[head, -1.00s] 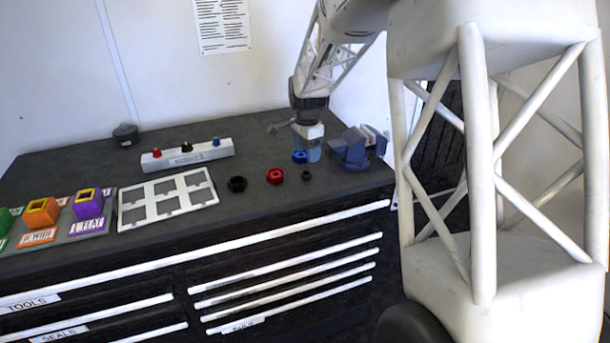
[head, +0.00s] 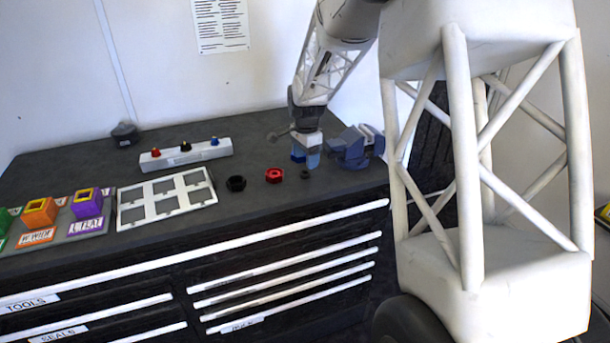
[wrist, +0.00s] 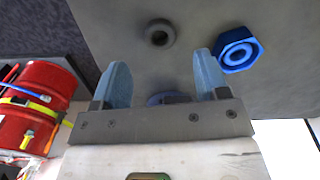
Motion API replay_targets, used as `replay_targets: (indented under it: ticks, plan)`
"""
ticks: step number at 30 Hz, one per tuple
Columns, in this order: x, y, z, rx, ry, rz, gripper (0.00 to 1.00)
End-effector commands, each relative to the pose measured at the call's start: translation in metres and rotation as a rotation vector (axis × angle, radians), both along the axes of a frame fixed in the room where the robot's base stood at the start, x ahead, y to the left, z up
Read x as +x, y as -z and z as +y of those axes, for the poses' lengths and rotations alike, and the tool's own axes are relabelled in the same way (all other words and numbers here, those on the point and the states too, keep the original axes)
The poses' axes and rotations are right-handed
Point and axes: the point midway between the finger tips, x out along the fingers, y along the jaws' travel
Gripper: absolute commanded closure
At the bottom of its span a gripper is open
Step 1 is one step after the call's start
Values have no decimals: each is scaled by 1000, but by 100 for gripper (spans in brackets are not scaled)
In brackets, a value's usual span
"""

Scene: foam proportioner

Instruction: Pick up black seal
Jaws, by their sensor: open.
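The black seal, a small dark ring (head: 305,174), lies flat on the dark bench top near its front right edge. In the wrist view the ring (wrist: 160,33) lies ahead of the fingertips, roughly in line with the gap between them. My gripper (head: 307,160) is just behind the seal in the head view, pointing down. In the wrist view my gripper (wrist: 162,65) has its two light-blue fingers spread apart, with no ring held at the tips. A bluish round shape (wrist: 168,98) shows between the finger bases, mostly hidden by the gripper body.
A blue nut (wrist: 238,50) lies close beside the right finger; it is partly hidden in the head view (head: 298,155). A blue-grey vise (head: 352,148) stands to the right. A red nut (head: 274,175), black nut (head: 236,183) and white frame (head: 125,215) lie left.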

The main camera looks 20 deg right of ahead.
Motion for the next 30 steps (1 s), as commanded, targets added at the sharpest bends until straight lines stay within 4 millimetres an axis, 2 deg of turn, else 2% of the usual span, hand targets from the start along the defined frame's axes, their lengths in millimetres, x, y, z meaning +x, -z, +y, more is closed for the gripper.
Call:
replay_targets:
  ticks: [5, 18, 30]
  plan:
    - [0, 9, 0, 1, 0, 2, 32]
    - [1, 50, -1, 0, 0, 1, 32]
    - [1, 52, -1, 0, 0, 0, 32]
